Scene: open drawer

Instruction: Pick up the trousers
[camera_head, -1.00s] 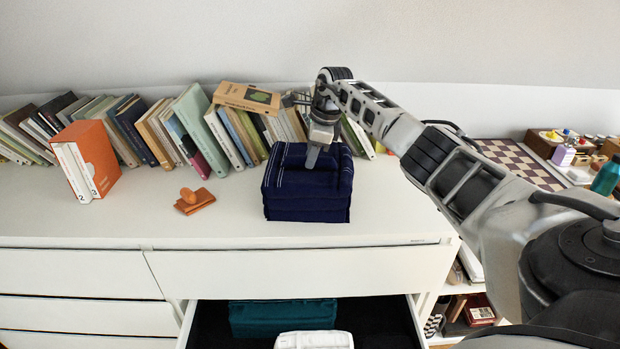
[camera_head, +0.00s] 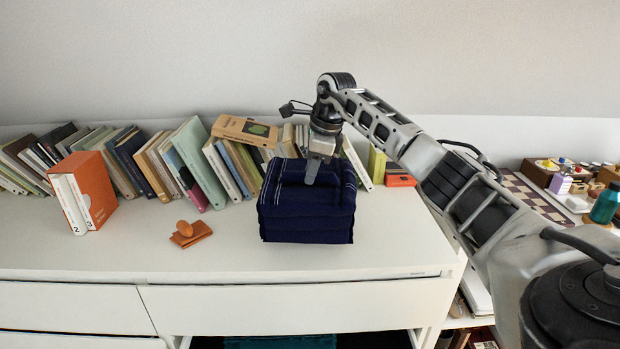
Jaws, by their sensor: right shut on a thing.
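The trousers (camera_head: 305,218) are a dark navy folded stack with pale stitching, on the white dresser top in the middle of the head view. My right gripper (camera_head: 312,178) comes in from the right and points down at the top of the stack. It is shut on the trousers, and its fingertips are partly hidden in the cloth. I cannot tell whether the stack's underside is clear of the dresser top. My left gripper is not in view.
Leaning books (camera_head: 190,160) line the wall behind the trousers. An orange box with books (camera_head: 88,190) and an orange stamp-like object (camera_head: 190,234) stand to the left. Below, an open drawer holds teal cloth (camera_head: 280,342). A checkered board (camera_head: 535,198) lies at the right.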

